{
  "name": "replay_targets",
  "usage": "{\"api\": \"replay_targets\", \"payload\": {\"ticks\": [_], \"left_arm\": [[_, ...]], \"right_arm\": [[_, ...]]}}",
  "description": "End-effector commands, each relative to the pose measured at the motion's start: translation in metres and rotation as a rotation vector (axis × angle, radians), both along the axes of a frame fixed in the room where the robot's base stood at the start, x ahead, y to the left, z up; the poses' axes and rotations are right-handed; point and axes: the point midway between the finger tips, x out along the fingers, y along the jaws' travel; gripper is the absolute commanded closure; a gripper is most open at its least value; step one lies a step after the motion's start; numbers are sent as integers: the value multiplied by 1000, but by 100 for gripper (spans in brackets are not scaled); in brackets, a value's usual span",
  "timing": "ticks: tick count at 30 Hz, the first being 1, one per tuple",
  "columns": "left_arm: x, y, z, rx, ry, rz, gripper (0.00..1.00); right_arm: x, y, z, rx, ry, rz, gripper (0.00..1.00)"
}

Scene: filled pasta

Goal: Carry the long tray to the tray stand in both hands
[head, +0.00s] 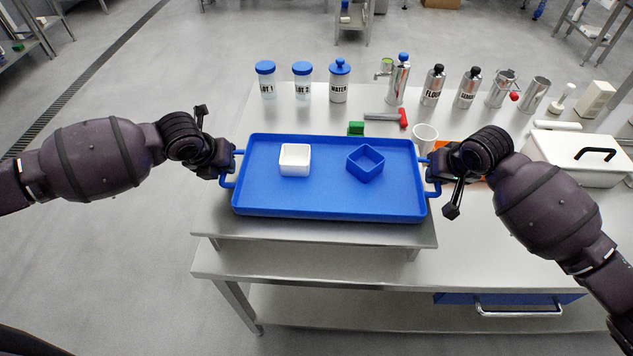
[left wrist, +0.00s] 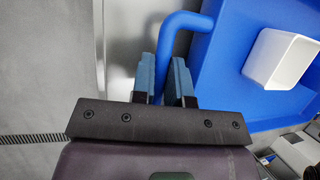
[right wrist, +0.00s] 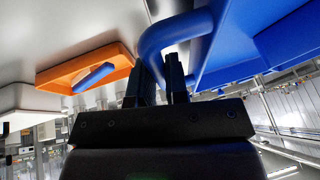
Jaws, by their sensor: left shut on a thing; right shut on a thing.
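The long blue tray (head: 300,203) is level across the front of the steel table, with a handle at each end. My right gripper (head: 433,172) is shut on the right handle, seen in the right wrist view (right wrist: 160,38). A raised steel platform (head: 315,228) shows below the tray; I cannot tell whether they touch. I cannot identify the tray stand for certain.
Lidded jars (head: 302,82), steel canisters (head: 433,87) and a red-handled tool (head: 385,118) stand or lie behind the tray. A white cup (head: 424,136), an orange item (right wrist: 85,66) and a white lidded box (head: 580,160) are at right. Open floor (head: 110,250) lies left.

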Motion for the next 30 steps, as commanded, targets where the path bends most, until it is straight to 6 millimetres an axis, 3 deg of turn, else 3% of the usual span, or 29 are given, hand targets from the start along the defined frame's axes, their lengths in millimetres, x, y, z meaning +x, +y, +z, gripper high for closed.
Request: {"api": "replay_targets", "payload": {"ticks": [9,10,14,30], "left_arm": [[0,0,-14,1,0,2,100],[0,1,-14,2,0,1,81],[0,0,-14,1,0,0,61],[-1,1,-11,0,-1,-1,60]], "right_arm": [[0,0,-15,-1,-1,-1,100],[0,0,-14,-1,0,-1,81],[0,0,-14,-1,0,-1,61],[0,0,-14,0,0,-1,60]]}}
